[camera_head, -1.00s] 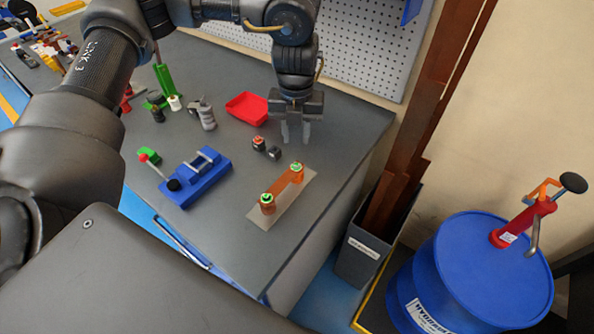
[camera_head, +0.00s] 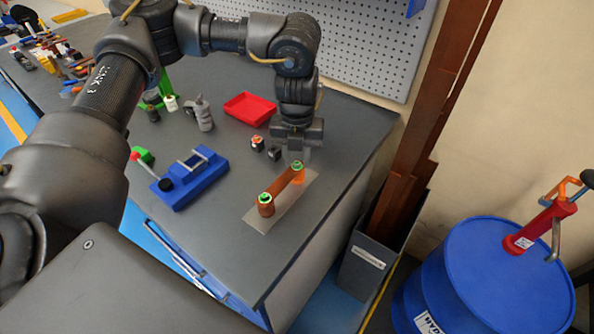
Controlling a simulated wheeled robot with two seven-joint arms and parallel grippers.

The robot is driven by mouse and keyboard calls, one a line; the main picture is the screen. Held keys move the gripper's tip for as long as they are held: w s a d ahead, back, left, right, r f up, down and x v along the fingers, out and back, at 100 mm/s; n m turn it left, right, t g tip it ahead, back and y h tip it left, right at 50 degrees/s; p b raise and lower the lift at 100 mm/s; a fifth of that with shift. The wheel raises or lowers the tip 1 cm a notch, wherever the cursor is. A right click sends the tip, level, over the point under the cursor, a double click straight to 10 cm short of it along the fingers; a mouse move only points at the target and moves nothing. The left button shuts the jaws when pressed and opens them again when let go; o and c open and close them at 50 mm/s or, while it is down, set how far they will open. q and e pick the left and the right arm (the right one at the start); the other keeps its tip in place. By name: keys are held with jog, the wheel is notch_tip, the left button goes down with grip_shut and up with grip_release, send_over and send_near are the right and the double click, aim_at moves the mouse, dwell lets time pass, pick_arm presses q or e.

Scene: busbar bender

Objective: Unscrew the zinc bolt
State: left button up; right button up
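A copper-coloured busbar (camera_head: 281,189) stands on a pale flat plate (camera_head: 262,221) near the right side of the bench. A bolt with a green ring and a small bright head tops each end: the far bolt (camera_head: 297,165) and the near bolt (camera_head: 265,197). I cannot tell by look which one is zinc. My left gripper (camera_head: 297,154) points down just behind and above the far bolt. Its fingers look apart and empty, though they are foreshortened; contact with the bolt cannot be made out. My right gripper is not in view.
Two small dark parts (camera_head: 258,143) lie left of my gripper. A red tray (camera_head: 249,108), a grey bottle (camera_head: 203,114) and a blue bender (camera_head: 189,178) stand on the grey bench (camera_head: 235,245). A pegboard rises behind; a blue drum (camera_head: 490,275) stands right on the floor.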

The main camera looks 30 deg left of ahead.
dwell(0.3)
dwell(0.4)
pick_arm(q)
grip_shut()
